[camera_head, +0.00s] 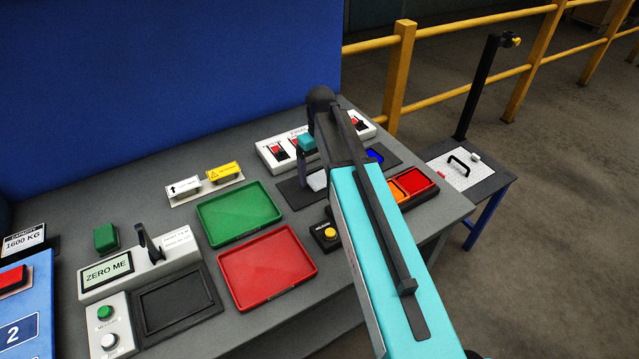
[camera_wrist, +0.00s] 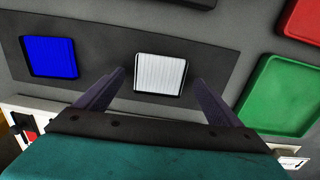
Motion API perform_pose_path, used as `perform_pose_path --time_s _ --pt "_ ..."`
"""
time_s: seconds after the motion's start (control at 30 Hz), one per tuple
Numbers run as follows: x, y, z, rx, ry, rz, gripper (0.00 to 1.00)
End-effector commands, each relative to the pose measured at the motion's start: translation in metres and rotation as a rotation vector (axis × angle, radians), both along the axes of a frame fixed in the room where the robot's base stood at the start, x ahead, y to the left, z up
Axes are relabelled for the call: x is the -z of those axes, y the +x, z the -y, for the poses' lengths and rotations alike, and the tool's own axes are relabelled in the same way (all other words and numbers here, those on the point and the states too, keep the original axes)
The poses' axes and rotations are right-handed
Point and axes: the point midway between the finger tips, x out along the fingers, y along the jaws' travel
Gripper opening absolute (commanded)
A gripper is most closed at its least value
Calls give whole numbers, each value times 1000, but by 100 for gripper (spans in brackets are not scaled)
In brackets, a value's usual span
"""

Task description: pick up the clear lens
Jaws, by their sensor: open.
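The clear lens (camera_wrist: 160,75) looks like a whitish ribbed square and lies on a dark grey mat (camera_wrist: 205,68) in the wrist view. In the head view the clear lens (camera_head: 317,180) shows as a pale patch beside my arm. My gripper (camera_wrist: 158,84) is open, with one finger on each side of the lens in the wrist view. The fingers look apart from the lens; their height above it is hard to tell. In the head view my gripper (camera_head: 306,165) points down over the mat, partly hidden by my arm. A blue lens (camera_wrist: 50,57) lies on the same mat to the left.
A green tray (camera_head: 240,213) and a red tray (camera_head: 267,264) lie left of the mat. A white switch panel (camera_head: 272,155) stands behind it. Orange and red pieces (camera_head: 412,183) lie to the right. A yellow button box (camera_head: 327,235) sits close in front.

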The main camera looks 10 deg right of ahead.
Motion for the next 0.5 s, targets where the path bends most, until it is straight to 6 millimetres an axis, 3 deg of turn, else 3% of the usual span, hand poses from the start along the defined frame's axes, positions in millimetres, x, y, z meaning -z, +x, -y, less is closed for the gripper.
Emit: perform_pose_path --time_s 0.13,0.5 --pt "12 0 0 0 0 0 88" --pt "13 0 1 1 0 0 88"
